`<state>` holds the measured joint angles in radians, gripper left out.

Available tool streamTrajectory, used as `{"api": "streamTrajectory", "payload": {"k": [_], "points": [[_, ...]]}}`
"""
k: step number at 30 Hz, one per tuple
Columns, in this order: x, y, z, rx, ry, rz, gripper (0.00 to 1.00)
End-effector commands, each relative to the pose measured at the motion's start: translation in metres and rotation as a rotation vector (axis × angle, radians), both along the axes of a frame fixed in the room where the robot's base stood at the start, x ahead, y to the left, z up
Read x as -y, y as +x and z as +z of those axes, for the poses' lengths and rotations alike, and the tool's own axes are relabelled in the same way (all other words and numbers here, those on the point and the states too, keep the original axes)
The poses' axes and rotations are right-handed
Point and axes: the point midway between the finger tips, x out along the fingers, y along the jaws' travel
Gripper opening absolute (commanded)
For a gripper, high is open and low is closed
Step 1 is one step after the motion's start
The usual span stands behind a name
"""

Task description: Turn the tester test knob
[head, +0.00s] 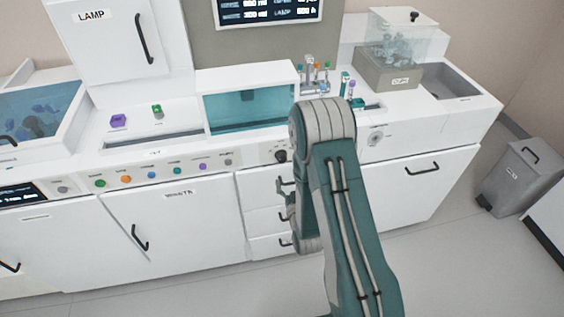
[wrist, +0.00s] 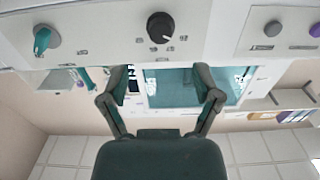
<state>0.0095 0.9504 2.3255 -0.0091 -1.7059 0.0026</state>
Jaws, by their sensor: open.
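A black round knob (wrist: 160,27) with a pale pointer line and small marks around it sits on the white front panel in the wrist view. It also shows in the head view (head: 281,156), left of my arm. Its label is too small to read, so I cannot tell whether it is the tester test knob. My gripper (wrist: 162,82) is open and empty, with its fingertips apart and below the black knob in the wrist picture. In the head view, most of the gripper is hidden behind my arm. A teal knob (wrist: 41,39) is left of the black one in the wrist view.
A row of small coloured knobs (head: 151,175) runs along the panel to the left. Drawers (head: 265,216) with black handles lie below the black knob. A teal-windowed basin (head: 250,105) is above it. A grey bin (head: 520,178) stands on the floor at right.

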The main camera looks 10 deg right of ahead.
Motion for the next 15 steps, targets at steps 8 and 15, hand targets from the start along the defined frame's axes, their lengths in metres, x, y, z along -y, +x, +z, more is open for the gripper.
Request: {"api": "streamTrajectory", "payload": {"k": [8, 15], "points": [[-0.004, 0.053, 0.001, 0.004, -0.004, 0.001, 0.81], [-0.004, 0.082, 0.000, 0.000, -0.004, 0.001, 0.81]]}}
